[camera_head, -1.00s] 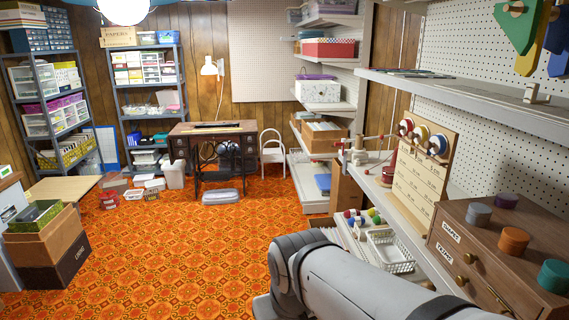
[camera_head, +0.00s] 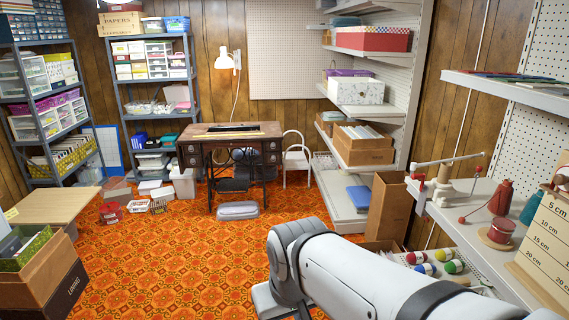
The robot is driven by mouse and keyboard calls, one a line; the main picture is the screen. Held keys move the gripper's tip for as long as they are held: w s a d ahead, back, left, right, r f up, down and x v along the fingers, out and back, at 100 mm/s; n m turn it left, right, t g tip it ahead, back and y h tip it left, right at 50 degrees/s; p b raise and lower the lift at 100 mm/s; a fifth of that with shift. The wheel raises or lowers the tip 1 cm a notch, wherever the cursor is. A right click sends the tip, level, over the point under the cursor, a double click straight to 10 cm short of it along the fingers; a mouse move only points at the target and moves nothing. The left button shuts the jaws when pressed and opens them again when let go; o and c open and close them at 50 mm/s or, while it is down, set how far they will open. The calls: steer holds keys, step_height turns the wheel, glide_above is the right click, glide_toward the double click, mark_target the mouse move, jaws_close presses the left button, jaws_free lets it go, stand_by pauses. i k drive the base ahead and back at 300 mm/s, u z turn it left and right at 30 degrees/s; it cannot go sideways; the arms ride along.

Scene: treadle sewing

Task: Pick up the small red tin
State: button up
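I cannot pick out a small red tin for sure. A small red container (camera_head: 110,212) sits on the patterned carpet at the left, among other boxes; it is too small to tell if it is a tin. On the right shelf stand a dark red tapered object (camera_head: 501,198) and, in front of it, a red spool-like piece (camera_head: 498,232). My arm reaches across the lower middle of the picture, but my gripper is out of view.
The sewing table (camera_head: 228,137) stands at the back with a grey case (camera_head: 238,211) on the floor before it. Open carpet (camera_head: 180,260) lies between. Cardboard boxes (camera_head: 45,285) stand at left. The right shelf unit (camera_head: 470,212) is close to my arm.

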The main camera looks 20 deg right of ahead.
mark_target(501, 229)
steer(key=i, duration=2.1)
steer(key=z, duration=3.95)
steer(key=i, duration=1)
steer(key=u, duration=0.05)
